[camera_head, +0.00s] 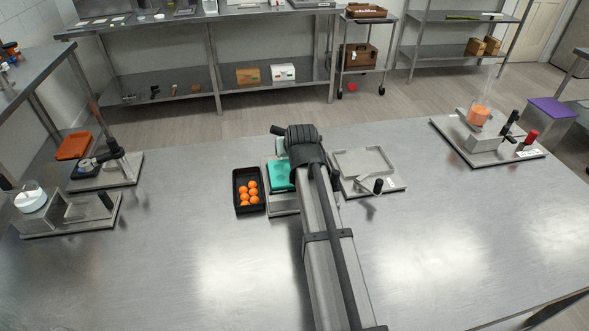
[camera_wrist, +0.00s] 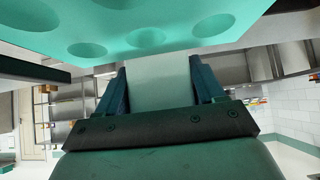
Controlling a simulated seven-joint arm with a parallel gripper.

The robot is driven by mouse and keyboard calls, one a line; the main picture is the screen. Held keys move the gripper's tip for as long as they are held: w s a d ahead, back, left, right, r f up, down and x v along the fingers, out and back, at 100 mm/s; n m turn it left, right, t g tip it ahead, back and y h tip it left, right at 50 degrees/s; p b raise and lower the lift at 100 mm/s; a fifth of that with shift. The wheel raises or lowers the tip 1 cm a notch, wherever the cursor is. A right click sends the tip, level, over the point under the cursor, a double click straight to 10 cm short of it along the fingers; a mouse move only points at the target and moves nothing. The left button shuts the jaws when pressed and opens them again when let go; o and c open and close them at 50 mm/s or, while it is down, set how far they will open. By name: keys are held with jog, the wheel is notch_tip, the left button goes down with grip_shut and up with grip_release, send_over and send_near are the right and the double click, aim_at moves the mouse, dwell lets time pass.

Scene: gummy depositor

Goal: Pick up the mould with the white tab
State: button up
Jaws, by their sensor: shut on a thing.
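The teal mould (camera_wrist: 150,25) fills the top of the wrist view, with several round cavities in its face. Its white tab (camera_wrist: 158,80) is between the two fingers of my gripper (camera_wrist: 158,72), which is shut on it. In the head view the mould (camera_head: 280,176) shows left of my arm, over a steel plate (camera_head: 284,204); my wrist hides part of it. I cannot tell how far it is above the plate. A pale patch near my wrist may be the tab.
A black tray (camera_head: 236,200) of orange balls (camera_head: 247,197) stands just left of the mould. A steel fixture with a square tray (camera_head: 364,161) is right of my arm. Other stations stand at far left (camera_head: 106,172) and far right (camera_head: 483,146). The front of the table (camera_head: 190,270) is clear.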

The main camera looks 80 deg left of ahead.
jog(key=shift+c, duration=1.1)
jog(key=shift+r, duration=0.2)
jog(key=shift+r, duration=0.55)
notch_tip(320, 180, up, 2)
jog(key=shift+r, duration=0.15)
jog(key=d, duration=1.8)
jog(key=shift+s, duration=0.15)
